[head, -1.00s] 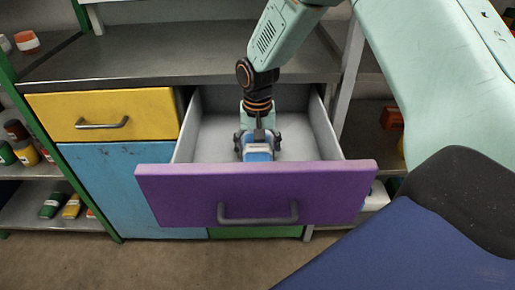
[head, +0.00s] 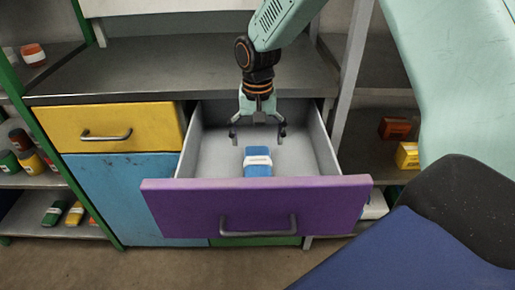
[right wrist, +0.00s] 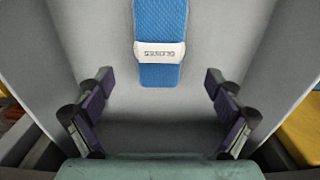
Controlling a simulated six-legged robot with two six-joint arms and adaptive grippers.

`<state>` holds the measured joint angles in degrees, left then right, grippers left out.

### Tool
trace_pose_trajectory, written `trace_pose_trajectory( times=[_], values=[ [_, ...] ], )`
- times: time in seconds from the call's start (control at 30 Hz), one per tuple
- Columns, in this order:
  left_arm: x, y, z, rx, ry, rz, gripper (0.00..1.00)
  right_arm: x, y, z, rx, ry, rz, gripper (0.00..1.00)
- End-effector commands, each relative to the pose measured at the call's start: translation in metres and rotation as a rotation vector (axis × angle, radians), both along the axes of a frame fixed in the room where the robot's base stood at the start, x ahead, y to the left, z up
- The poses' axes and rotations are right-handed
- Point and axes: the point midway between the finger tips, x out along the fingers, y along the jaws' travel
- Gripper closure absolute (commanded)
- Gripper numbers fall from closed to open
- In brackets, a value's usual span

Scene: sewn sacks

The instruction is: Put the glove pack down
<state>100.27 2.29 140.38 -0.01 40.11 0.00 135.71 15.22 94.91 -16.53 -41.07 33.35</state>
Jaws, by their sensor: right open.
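The glove pack (head: 258,168) is blue with a white band and lies flat on the floor of the open purple drawer (head: 255,205). It also shows in the right wrist view (right wrist: 160,72), where the band's lettering appears upside down. My right gripper (head: 258,134) is open and empty above the drawer's inside, behind and apart from the pack. In the right wrist view its spread fingers (right wrist: 160,100) have only bare grey drawer floor between them, with the pack lying beyond. My left gripper is not in view.
The drawer's side walls and purple front surround the pack. A closed yellow drawer (head: 110,127) is at left, above a blue door (head: 118,190). The grey worktop (head: 180,72) is clear. Shelves at left hold jars and small packs; bins (head: 396,128) stand at right.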

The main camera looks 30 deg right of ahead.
Motion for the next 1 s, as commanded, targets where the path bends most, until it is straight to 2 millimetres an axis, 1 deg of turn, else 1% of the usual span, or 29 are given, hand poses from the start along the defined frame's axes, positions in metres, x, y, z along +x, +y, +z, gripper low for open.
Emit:
trace_pose_trajectory(
  times=[0.03,0.1,0.2,0.3,1.0],
  values=[
    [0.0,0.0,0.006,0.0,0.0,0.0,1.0,0.0,0.0,0.012,0.0,-0.001,0.0,0.07],
    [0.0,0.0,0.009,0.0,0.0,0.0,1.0,0.0,0.0,0.023,0.0,-0.001,0.0,0.07],
    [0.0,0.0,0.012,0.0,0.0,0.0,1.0,0.0,0.0,0.034,0.0,0.0,0.0,0.07],
    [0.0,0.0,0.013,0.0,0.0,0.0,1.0,0.0,0.0,0.04,0.0,0.0,0.0,0.07],
    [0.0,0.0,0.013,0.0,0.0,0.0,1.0,-0.001,-0.002,0.041,0.001,0.001,-0.004,0.07]
  ],
)
